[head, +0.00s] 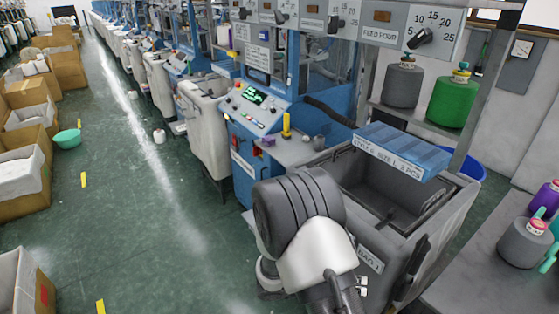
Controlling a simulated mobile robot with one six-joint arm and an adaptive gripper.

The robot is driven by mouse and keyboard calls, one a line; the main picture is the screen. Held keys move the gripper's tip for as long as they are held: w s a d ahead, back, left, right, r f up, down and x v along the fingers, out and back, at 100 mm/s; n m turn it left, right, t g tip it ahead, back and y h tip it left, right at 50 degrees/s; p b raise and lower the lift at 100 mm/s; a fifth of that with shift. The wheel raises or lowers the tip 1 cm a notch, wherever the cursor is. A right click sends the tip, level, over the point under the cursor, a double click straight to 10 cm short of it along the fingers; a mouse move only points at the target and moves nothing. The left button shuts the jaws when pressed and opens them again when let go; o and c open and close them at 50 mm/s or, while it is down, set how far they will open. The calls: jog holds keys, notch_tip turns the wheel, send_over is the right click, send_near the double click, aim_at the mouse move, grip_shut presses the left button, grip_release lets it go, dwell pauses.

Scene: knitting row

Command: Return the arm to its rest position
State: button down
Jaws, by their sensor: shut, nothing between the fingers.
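My arm (315,252) shows at the bottom middle, with a thick dark grey link and a white joint housing. It stands in front of a grey bin (455,205) and covers part of its near left side. I cannot make out my gripper or its fingertips in this view. Below the white joint, the arm runs out of the bottom edge of the picture.
A blue labelled tray (405,145) lies across the bin. A blue machine (250,165) with a lit green screen stands left of it. A table (490,270) with yarn cones is at right. Cardboard boxes (25,155) line the left; the green aisle floor (130,210) between is mostly clear.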

jog(key=s+d+r+m+g+y, duration=0.1)
jog(key=s+r+m+g+y, duration=0.15)
jog(key=s+r+m, duration=0.4)
jog(key=s+r+m+g+y, duration=0.1)
jog(key=s+r+m+y, duration=0.25)
jog(key=r+m, duration=0.6)
jog(key=s+a+r+m+t+y, duration=0.5)
jog(key=s+a+r+m+y, duration=0.2)
jog(key=s+r+m, duration=0.2)
jog(key=s+m, duration=0.2)
jog(key=m, duration=0.2)
jog(key=shift+a+r+m+t, duration=0.2)
jog(key=shift+a+m+t, duration=0.1)
jog(key=shift+t, duration=0.05)
jog(key=shift+d, duration=0.2)
